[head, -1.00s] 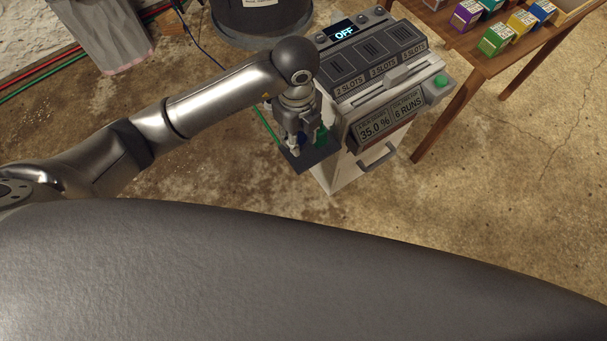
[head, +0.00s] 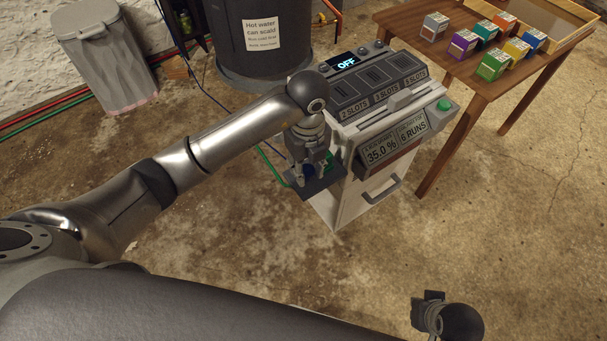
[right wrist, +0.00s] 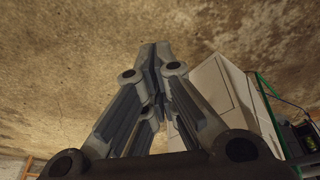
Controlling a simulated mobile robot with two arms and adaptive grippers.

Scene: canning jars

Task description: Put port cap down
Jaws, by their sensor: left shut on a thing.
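My left gripper (head: 307,178) points down over the small dark shelf (head: 326,183) on the left side of the white machine (head: 345,200). It is shut on a small blue thing (head: 308,169), which seems to be the port cap; the fingers hide most of it. A green piece (head: 328,160) shows just right of the fingers. I cannot tell whether the cap touches the shelf. My right gripper (right wrist: 157,50) shows in the right wrist view with its fingertips together and nothing visible between them.
The machine's display (head: 346,63) reads OFF. A wooden table (head: 440,115) with several coloured boxes stands at the right. A dark drum (head: 225,55) and a grey bin (head: 105,60) stand behind. Green and blue lines run beside the shelf. The floor in front is open.

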